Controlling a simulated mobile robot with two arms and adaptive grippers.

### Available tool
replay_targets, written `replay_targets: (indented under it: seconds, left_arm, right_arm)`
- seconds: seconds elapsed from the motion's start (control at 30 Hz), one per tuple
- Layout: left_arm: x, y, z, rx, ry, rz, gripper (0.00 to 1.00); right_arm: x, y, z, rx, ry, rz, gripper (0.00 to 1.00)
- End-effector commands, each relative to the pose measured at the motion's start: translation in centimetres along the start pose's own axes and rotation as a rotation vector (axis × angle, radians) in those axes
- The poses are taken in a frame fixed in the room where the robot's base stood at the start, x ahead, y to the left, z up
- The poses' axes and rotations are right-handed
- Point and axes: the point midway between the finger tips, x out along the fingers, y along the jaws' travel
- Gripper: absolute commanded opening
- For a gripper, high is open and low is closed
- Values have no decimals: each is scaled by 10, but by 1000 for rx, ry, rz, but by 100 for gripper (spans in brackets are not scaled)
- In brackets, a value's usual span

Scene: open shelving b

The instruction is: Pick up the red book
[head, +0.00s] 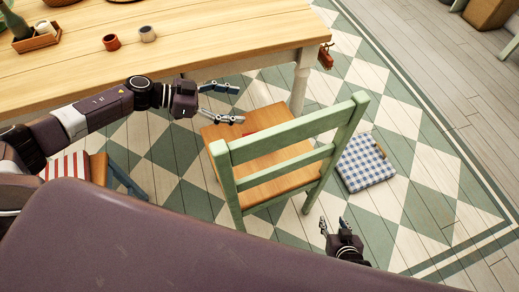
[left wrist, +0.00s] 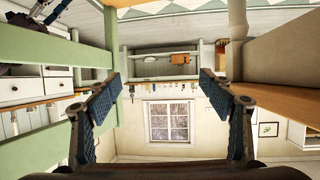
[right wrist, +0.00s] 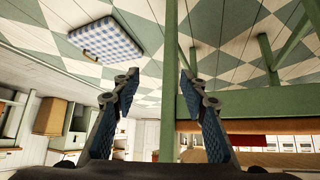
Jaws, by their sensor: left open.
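A small patch of red, which looks like the red book (head: 249,133), shows on the wooden seat of the green chair (head: 290,134), mostly hidden behind the backrest's top rail. A flat red strip on the seat also shows in the right wrist view (right wrist: 243,140). My left gripper (head: 239,104) is open and empty, above the chair seat beside the table edge, apart from the red patch. My right gripper (head: 334,222) is open and empty, low at the right of the chair. I cannot make out the book in the left wrist view.
The wooden table (head: 190,50) carries a red cup (head: 111,42), a grey cup (head: 148,34) and a tray (head: 36,40). A blue checked cushion (head: 365,163) lies on the tiled floor right of the chair. The chair's backrest stands between me and the seat.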

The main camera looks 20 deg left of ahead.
Motion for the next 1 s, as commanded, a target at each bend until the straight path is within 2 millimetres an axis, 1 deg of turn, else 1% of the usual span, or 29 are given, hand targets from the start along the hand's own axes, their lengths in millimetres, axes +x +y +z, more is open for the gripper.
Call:
replay_targets:
  seconds: [0.03, 0.07, 0.1, 0.17, 0.2, 0.27, 0.3, 0.37, 0.4, 0.53, 0.6, 0.7, 0.83, 1.0]
  left_arm:
    - [13, 0, 32, 0, 0, 0, 74]
    - [17, 0, 41, 0, 0, 0, 74]
    - [22, 0, 53, 0, 0, 0, 74]
    - [29, 0, 70, 0, 0, 0, 74]
    - [34, 0, 82, 0, 0, 0, 74]
    - [41, 0, 98, 0, 0, 0, 74]
    - [45, 0, 109, 0, 0, 0, 74]
    - [51, 0, 122, 0, 0, -1, 74]
    - [54, 0, 131, 0, 0, -1, 74]
    - [63, 0, 153, 0, 0, -1, 74]
    - [67, 0, 161, 1, 0, -1, 74]
    - [70, 0, 169, 1, 0, -1, 74]
    - [76, 0, 172, 1, 1, 0, 74]
    - [91, 0, 170, 0, 2, 0, 74]
  right_arm:
    - [14, -1, -17, 0, 72, -1, 40]
    - [14, -2, -33, 0, 112, -2, 40]
    - [12, -2, -55, -1, 166, -3, 40]
    - [6, -3, -86, -1, 248, -4, 40]
    - [-1, -4, -106, 0, 302, -5, 40]
    - [-14, -5, -133, 0, 380, -6, 40]
    - [-24, -6, -151, 0, 432, -7, 40]
    - [-41, -6, -174, 1, 503, -8, 40]
    - [-53, -7, -186, 1, 546, -9, 40]
    - [-90, -8, -218, 2, 663, -11, 40]
    - [-108, -8, -230, 2, 713, -12, 40]
    - [-127, -8, -241, 3, 762, -12, 40]
    - [-143, -9, -252, 3, 816, -15, 40]
    - [-159, -11, -268, 3, 913, -20, 40]
